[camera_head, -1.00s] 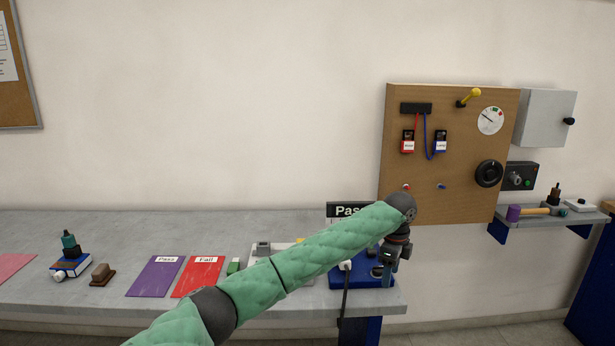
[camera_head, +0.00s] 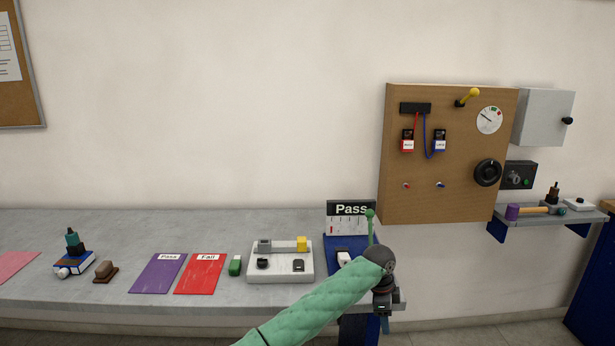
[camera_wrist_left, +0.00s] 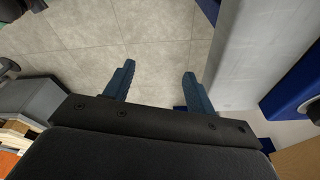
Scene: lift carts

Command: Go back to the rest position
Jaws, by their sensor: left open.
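My left arm comes in from the bottom of the head view. Its gripper (camera_head: 385,322) points down by the front right corner of the grey table (camera_head: 120,228). In the left wrist view the two blue fingers (camera_wrist_left: 158,88) are spread apart with nothing between them, over the tiled floor (camera_wrist_left: 150,40). The table edge shows to the right of the fingers there. My right gripper is in neither view.
A blue tester with a Pass sign (camera_head: 350,209) and green-knobbed lever (camera_head: 370,228) stands just behind my left wrist. A white fixture (camera_head: 280,275), red Fail mat (camera_head: 200,275) and purple Pass mat (camera_head: 158,274) lie leftward. A brown panel (camera_head: 450,190) hangs on the wall.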

